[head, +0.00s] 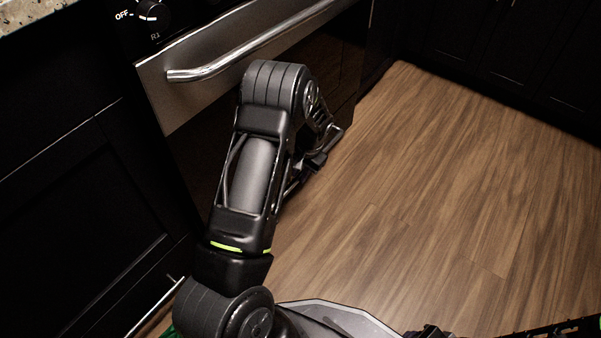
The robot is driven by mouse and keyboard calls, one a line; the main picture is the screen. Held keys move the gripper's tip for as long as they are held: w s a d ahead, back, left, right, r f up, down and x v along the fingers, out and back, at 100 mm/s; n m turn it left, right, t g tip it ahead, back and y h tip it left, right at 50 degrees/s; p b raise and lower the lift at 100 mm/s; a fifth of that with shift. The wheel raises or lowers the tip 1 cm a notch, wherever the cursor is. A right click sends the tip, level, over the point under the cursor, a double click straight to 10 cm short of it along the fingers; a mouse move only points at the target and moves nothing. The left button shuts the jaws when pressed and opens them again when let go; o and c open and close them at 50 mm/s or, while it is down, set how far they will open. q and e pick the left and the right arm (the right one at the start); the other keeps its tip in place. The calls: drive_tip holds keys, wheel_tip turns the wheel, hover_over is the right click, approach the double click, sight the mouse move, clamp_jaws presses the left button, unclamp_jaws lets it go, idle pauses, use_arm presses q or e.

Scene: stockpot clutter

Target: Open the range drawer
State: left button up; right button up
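The range stands at the upper left, with a steel front panel (200,92) and a long bar handle (250,46) across it. Below the panel its front is dark and glossy. I cannot make out a separate lower drawer; my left arm and the shadow cover much of that area. My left gripper (326,148) is low in front of the range's right part, below the bar handle and apart from it. It is partly hidden by its own wrist, and its opening is unclear. My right gripper is not clearly in view.
A control knob (152,12) marked OFF is above the panel. A speckled counter (25,12) and dark cabinet (85,215) are at left. A thin metal bar (155,308) shows at lower left. More dark cabinets (500,50) stand behind. The wood floor (440,190) at right is clear.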

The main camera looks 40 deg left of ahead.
use_arm(q)
clamp_jaws()
idle(1.0)
